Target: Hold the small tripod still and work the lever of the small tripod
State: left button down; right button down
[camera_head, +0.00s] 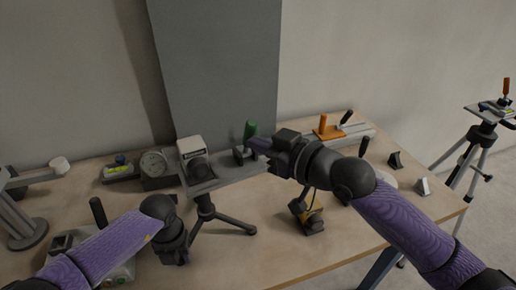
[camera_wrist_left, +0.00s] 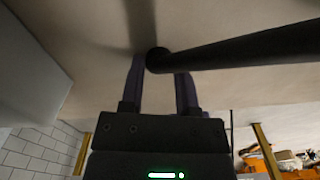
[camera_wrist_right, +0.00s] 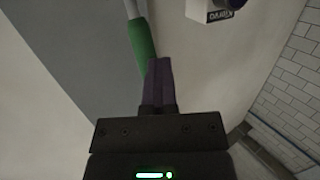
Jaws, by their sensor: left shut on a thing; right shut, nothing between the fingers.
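The small tripod (camera_head: 207,211) stands on the workbench on dark splayed legs, with a grey plate on top. Its lever has a green grip (camera_head: 250,130) that stands up at the plate's right end; the grip also shows in the right wrist view (camera_wrist_right: 142,42). My left gripper (camera_head: 186,246) is low at the tripod's left side, its purple fingers shut on a black leg (camera_wrist_left: 240,50); the arm partly hides this in the head view. My right gripper (camera_head: 260,146) is shut and empty, its fingertips right beside the green grip. Whether they touch it I cannot tell.
A white-and-black boxed device (camera_head: 190,147) stands by the plate's left end. A round gauge (camera_head: 154,163) is left of it. A larger tripod (camera_head: 486,130) stands beyond the bench's right edge.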

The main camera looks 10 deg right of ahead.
aim_at(255, 130)
pick_arm(q)
jog(key=shift+a, duration=0.1)
pick_arm(e)
jog(key=shift+w+a+r, duration=0.1)
jog(key=shift+w+r, duration=0.3)
jog(key=shift+w, duration=0.4)
jog(key=shift+w+a+r, duration=0.1)
jog(key=shift+w+r, duration=0.25)
jog(key=shift+w, duration=0.4)
dwell(1.4)
jog(key=shift+s+f, duration=0.1)
jog(key=s+f, duration=0.3)
jog(key=s, duration=0.4)
jog(key=shift+d, duration=0.4)
dwell(0.6)
jog(key=shift+f, duration=0.1)
jog(key=shift+s+d+f, duration=0.1)
jog(key=shift+s+f, duration=0.25)
jog(key=shift+s, duration=0.4)
jog(key=shift+s+d+f, duration=0.1)
jog(key=shift+s+f, duration=0.25)
jog(key=shift+s, duration=0.4)
jog(key=shift+s+f, duration=0.35)
jog(key=shift+s, duration=0.4)
pick_arm(q)
jog(key=shift+c, duration=1.4)
grip_release()
